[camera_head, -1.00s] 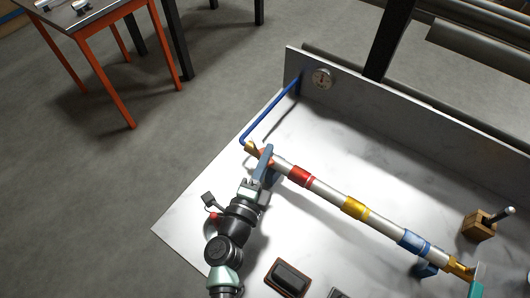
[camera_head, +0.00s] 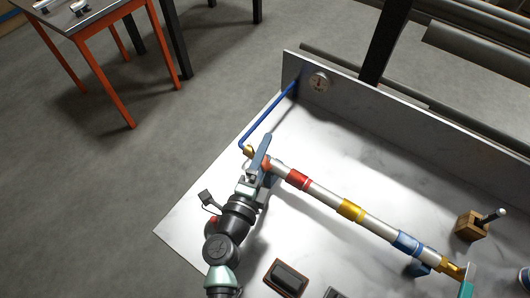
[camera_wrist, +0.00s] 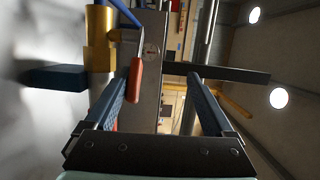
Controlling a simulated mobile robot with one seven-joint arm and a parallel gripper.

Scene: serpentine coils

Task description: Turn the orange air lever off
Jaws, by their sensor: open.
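The orange lever (camera_wrist: 134,95) shows in the wrist view, lying between my open fingers, close beside the left finger. I cannot tell whether they touch. Its narrow upper end is beside the brass fitting (camera_wrist: 98,45). My gripper (camera_wrist: 156,78) is open, with nothing clamped in it. In the head view my gripper (camera_head: 262,158) is at the left end of the banded pipe (camera_head: 325,198), by the brass end (camera_head: 248,151) where the blue hose (camera_head: 268,114) joins. There my fingers mostly hide the lever.
A round gauge (camera_head: 319,82) is on the upright back panel (camera_head: 410,125). A wooden block with a handle (camera_head: 472,226) stands at the right. A black box (camera_head: 288,277) lies at the front. Bare bench surface (camera_head: 190,222) is left of my arm. An orange-legged table (camera_head: 92,52) stands apart.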

